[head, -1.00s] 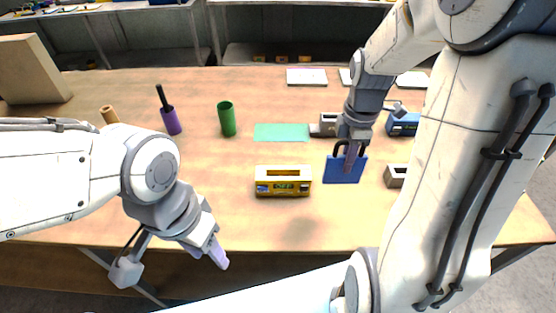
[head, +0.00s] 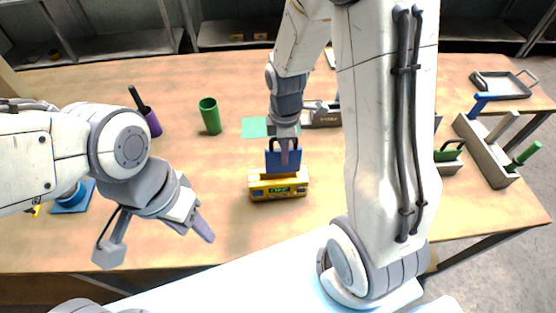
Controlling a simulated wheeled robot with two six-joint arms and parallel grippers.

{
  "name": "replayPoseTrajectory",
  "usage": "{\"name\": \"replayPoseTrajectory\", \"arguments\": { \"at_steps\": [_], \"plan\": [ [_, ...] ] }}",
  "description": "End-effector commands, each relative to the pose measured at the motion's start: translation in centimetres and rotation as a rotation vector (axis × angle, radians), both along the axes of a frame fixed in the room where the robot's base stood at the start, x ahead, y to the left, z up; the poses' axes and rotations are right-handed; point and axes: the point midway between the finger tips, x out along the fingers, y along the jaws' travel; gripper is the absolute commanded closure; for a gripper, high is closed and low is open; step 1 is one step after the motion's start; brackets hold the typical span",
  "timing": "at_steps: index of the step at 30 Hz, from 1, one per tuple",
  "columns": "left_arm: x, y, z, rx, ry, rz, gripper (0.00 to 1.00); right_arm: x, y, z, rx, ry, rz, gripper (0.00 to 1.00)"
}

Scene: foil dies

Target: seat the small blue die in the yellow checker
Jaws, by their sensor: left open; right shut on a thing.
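The yellow checker (head: 279,190) stands on the table in the middle of the head view, with a slot in its top and a small green display on its front. My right gripper (head: 284,150) is shut on the small blue die (head: 271,162), a flat blue plate with a dark loop handle. The die is upright over the checker, its lower edge at the slot. I cannot tell how deep it sits. My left gripper (head: 157,243) is open and empty near the table's front edge, left of the checker.
A green cup (head: 210,117) and a purple cup (head: 152,122) with a dark stick stand behind to the left. A tool tray (head: 487,150) is at the right. My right arm hides part of the table.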

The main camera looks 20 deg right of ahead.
Motion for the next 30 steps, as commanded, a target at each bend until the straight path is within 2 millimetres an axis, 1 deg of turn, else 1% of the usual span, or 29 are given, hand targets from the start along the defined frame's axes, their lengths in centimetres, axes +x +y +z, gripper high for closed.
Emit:
{"name": "replayPoseTrajectory", "arguments": {
  "at_steps": [1,4,8,12,15,24,28,29,30],
  "plan": [
    [0.0,0.0,0.3,0.0,0.0,0.0,0.5,0.2,0.7,-0.2,0.0,0.001,0.005,1.0],
    [0.0,0.0,0.4,0.0,0.0,0.0,0.5,0.4,1.4,-0.7,0.0,-0.001,0.003,1.0],
    [0.0,0.0,0.6,0.0,0.0,0.0,0.5,0.4,1.6,-1.7,0.0,0.002,0.002,1.0],
    [0.0,0.0,1.1,0.0,0.0,0.001,0.5,0.4,1.5,-3.6,0.0,0.003,0.002,1.0],
    [0.0,0.0,1.2,0.0,0.0,0.001,0.5,0.4,1.5,-4.5,0.0,0.001,0.002,1.0],
    [0.0,0.0,1.2,0.0,0.0,0.001,0.5,0.5,1.5,-4.9,0.0,-0.002,0.002,1.0],
    [0.0,0.0,0.8,0.0,0.0,0.001,0.5,0.5,1.5,-5.3,0.0,-0.002,0.002,1.0],
    [0.0,0.0,0.9,0.0,0.0,0.001,0.5,0.4,1.5,-5.2,0.0,-0.001,0.002,0.72],
    [0.0,0.0,0.9,0.0,0.0,0.0,0.5,0.4,1.5,-5.2,0.0,-0.001,0.002,0.57]
  ]
}}
